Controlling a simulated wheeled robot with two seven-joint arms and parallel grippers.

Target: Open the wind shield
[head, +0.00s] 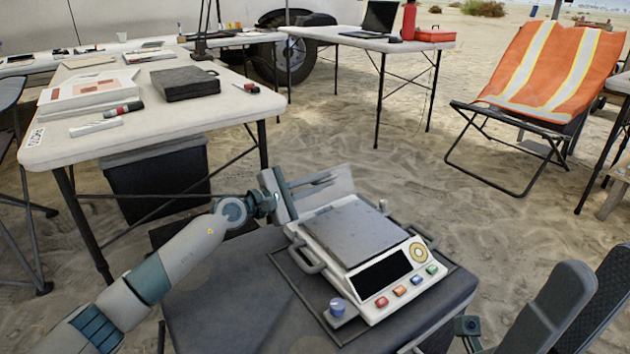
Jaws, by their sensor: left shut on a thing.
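The white balance (385,278) stands on the dark case top in front of me, with a grey square pan (355,232), a dark display and several coloured buttons. A pale, thin wind shield panel (341,182) stands up at the pan's far left edge. My left gripper (315,184) reaches in from the left and is shut on the wind shield at that edge. Its fingers partly hide the panel. Grey parts that look like my right arm or gripper (560,305) show at the lower right, cut by the frame; its jaw state is unclear.
A small blue-topped knob (338,307) sits at the balance's front left corner. A white table (150,130) with papers and a black case (186,83) stands behind on the left. An orange folding chair (555,65) stands at the back right. Open sand lies between.

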